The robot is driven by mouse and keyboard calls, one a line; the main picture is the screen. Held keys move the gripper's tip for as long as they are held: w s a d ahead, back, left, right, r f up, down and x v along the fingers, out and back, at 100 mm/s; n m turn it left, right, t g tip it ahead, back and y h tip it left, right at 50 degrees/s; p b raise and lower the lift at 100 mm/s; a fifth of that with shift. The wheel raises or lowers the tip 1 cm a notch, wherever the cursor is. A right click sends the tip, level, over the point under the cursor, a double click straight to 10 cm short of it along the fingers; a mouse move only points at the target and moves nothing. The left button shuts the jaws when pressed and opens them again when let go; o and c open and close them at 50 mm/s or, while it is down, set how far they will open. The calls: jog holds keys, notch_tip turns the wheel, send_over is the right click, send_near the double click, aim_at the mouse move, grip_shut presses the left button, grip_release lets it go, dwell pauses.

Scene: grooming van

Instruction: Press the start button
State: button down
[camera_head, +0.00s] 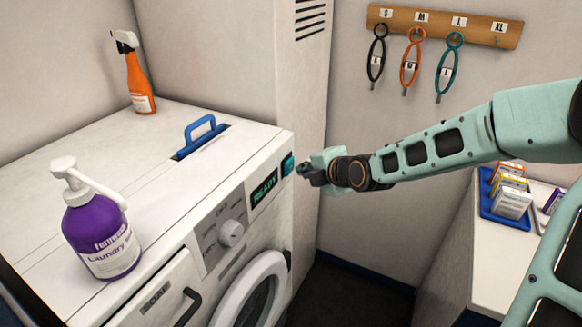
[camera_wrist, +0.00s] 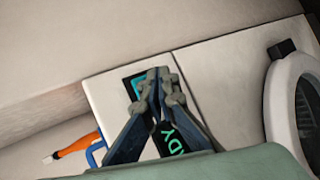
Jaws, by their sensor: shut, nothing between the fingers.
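The start button (camera_head: 288,164) is a teal square at the right end of the white washing machine's front panel, beside a dark display (camera_head: 264,188) that reads READY in green. My gripper (camera_head: 303,172) is shut and empty, just to the right of the button with its tips pointing at it. In the wrist view my fingertips (camera_wrist: 158,82) lie over the teal button (camera_wrist: 134,86) and hide part of it. The display (camera_wrist: 172,140) is partly covered by my fingers there. I cannot tell whether the tips touch the button.
A purple detergent bottle (camera_head: 101,235), a blue handle (camera_head: 200,135) and an orange spray bottle (camera_head: 138,82) are on the machine top. A dial (camera_head: 231,233) and round door (camera_head: 246,290) are on its front. A counter with a blue tray (camera_head: 486,208) stands at right.

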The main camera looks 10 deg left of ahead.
jog(key=shift+a, duration=0.15)
jog(key=shift+w+a+b, duration=0.15)
jog(key=shift+a+b, duration=0.1)
jog(key=shift+b, duration=0.1)
jog(key=shift+w+a+b, duration=0.2)
jog(key=shift+a+b, duration=0.3)
jog(key=shift+a, duration=0.05)
dwell(1.1)
jog(key=shift+d+r, duration=0.1)
jog(key=shift+s+d+p, duration=0.35)
jog(key=shift+d+p, duration=0.4)
jog(key=shift+d, duration=0.1)
jog(key=d+p, duration=0.1)
jog(key=s+d+p, duration=0.1)
jog(key=d, duration=0.1)
jog(key=d+p, duration=0.1)
jog(key=shift+s+d+p, duration=0.3)
jog(key=shift+s+p, duration=0.05)
